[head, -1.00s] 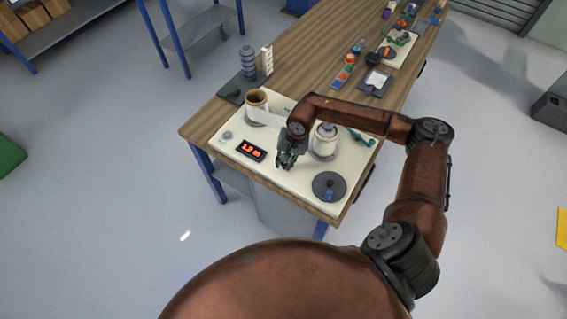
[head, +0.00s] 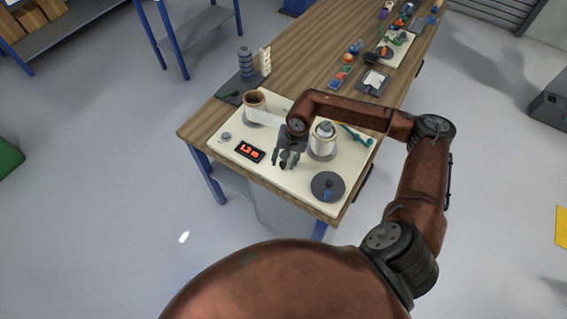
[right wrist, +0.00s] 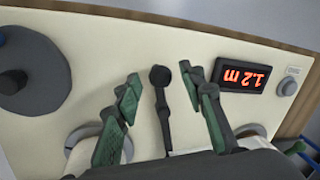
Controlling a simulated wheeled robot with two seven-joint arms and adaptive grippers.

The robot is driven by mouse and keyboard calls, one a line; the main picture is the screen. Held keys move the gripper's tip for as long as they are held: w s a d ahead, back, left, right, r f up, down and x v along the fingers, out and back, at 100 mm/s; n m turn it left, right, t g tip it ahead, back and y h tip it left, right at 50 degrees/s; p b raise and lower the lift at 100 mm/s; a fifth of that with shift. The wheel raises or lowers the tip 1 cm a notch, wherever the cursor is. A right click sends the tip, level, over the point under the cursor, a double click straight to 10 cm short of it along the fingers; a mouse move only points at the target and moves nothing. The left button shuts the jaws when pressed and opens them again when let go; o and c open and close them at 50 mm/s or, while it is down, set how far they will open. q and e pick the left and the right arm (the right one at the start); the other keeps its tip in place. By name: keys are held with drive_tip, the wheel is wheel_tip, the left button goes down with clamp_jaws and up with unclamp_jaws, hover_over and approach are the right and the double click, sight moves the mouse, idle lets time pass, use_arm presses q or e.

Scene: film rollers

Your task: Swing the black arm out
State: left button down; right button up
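The black arm (right wrist: 161,95) is a short dark bar with a round knob at its end, seen in the right wrist view on the cream board. My right gripper (right wrist: 159,86) has its green-padded fingers apart, one on each side of the black arm, with gaps between pads and bar. In the head view my right gripper (head: 286,160) is low over the board (head: 285,178), between the two rollers, and hides much of the black arm. My left gripper is not in view.
A brown-rimmed roller (head: 255,102) stands left of my gripper and a white roller (head: 323,140) right of it. A red display (head: 250,152) reads about 1.2 m. A dark disc (head: 327,186) with a knob sits at the near right corner.

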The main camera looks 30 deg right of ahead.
wheel_tip(320, 180, up, 10)
drive_tip(key=s+d, duration=0.1)
drive_tip(key=shift+d, duration=0.3)
drive_tip(key=shift+s, duration=0.1)
